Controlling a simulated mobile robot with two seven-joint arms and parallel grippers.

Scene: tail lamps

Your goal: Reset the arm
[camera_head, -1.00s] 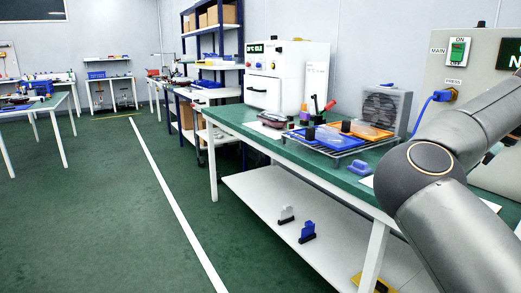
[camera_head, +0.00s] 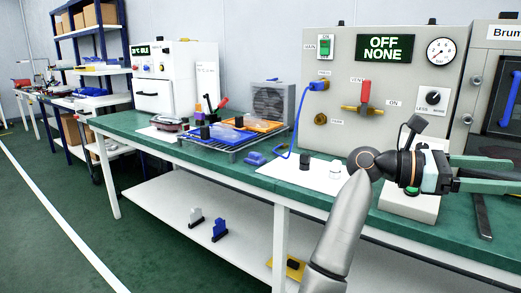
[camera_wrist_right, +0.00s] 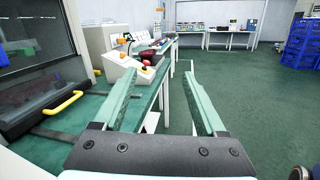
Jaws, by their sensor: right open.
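My right arm (camera_head: 345,225) rises from the bottom of the head view and bends right over the green bench. My right gripper (camera_head: 508,174) points to the right there, with its two green fingers apart. In the right wrist view the gripper (camera_wrist_right: 161,72) is open, with nothing between its fingers. My left gripper is in neither view.
A grey control panel (camera_head: 350,70) reading "OFF NONE" stands behind the arm. The green bench (camera_head: 130,125) carries a wire rack with blue and orange trays (camera_head: 225,136). In the wrist view, a yellow-handled drawer (camera_wrist_right: 62,107) is at left; open floor (camera_wrist_right: 245,80) lies right.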

